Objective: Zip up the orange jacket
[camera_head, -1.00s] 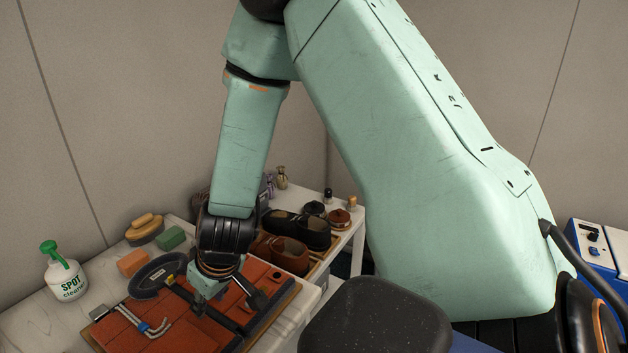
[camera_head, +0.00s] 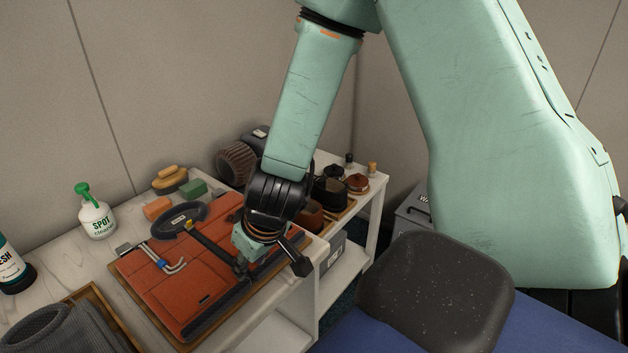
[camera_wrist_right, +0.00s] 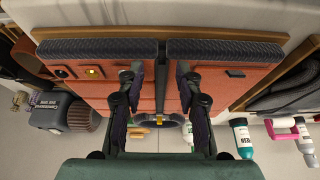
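The orange jacket (camera_head: 165,285) lies folded flat on a wooden board on the white table, with a dark oval collar (camera_head: 180,221) at its far side and a dark ribbed hem along its near right edge. It also shows in the wrist view (camera_wrist_right: 235,90). A dark line, the zip (camera_wrist_right: 161,85), runs down its middle there. My right gripper (camera_head: 243,270) is low over the jacket's hem side. In the wrist view its two fingers (camera_wrist_right: 160,85) stand apart, one on each side of the zip line, with nothing seen clamped between them. My left gripper is not in view.
A spray bottle (camera_head: 96,213), a brush (camera_head: 170,180) and orange and green blocks stand behind the jacket. A tray with dark grey cloth (camera_head: 55,330) lies at front left. Shoes and small jars (camera_head: 357,183) stand at the right. A dark padded seat (camera_head: 435,292) is in front.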

